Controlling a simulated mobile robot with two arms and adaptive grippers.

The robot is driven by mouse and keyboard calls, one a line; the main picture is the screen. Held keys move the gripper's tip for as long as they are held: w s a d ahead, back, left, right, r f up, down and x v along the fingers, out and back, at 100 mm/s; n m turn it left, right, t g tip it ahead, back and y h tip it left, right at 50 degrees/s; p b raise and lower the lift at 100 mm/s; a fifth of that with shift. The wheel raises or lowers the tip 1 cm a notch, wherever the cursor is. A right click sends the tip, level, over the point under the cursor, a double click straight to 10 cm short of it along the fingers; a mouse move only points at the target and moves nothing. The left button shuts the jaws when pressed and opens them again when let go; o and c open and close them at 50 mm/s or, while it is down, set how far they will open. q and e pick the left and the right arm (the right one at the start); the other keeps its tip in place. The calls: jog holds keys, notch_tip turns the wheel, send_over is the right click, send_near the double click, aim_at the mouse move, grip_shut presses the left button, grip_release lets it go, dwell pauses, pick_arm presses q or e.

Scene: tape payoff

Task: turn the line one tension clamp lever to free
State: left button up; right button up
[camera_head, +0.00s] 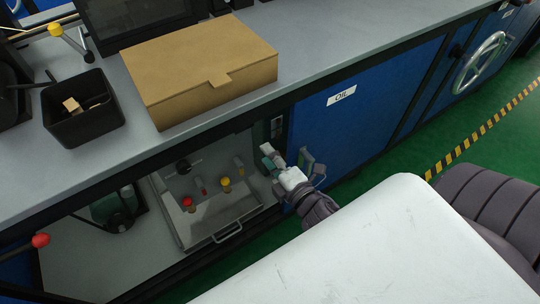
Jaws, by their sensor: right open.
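A lever with a yellow knob (55,30) stands at the upper left on the bench top. A lever with a red knob (40,240) is at the lower left edge. No label shows on either, so I cannot tell which is the line one tension clamp lever. My right gripper (287,155) is open and empty, in front of the bench at the edge of the open bay beside the blue door. It is well away from both levers. My left gripper is not in view.
A closed cardboard box (200,67) and a black bin (82,112) sit on the grey bench top (345,35). Below, a tray (218,238) with red and yellow knobbed items stands in the open bay. A blue door (365,95) reads OIL. A handwheel (482,63) is at right.

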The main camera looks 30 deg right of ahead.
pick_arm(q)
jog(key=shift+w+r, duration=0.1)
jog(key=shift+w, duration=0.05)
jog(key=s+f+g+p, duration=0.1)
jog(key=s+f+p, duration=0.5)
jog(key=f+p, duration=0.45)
pick_arm(e)
jog(key=s+a+f+m+g+p, duration=0.1)
jog(key=s+f+m+g, duration=0.65)
jog(key=s+f, duration=0.35)
jog(key=s+a+f+m+g, duration=0.2)
jog(key=s+f+m+g, duration=0.65)
jog(key=f, duration=0.55)
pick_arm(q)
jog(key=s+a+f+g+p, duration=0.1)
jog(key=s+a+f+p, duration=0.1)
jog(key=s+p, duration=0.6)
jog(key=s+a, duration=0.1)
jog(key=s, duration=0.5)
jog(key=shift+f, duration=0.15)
pick_arm(e)
jog(key=s+d+f, duration=0.1)
jog(key=s, duration=0.6)
jog(key=s+d+f, duration=0.2)
jog(key=s, duration=0.6)
jog(key=shift+s+f, duration=0.2)
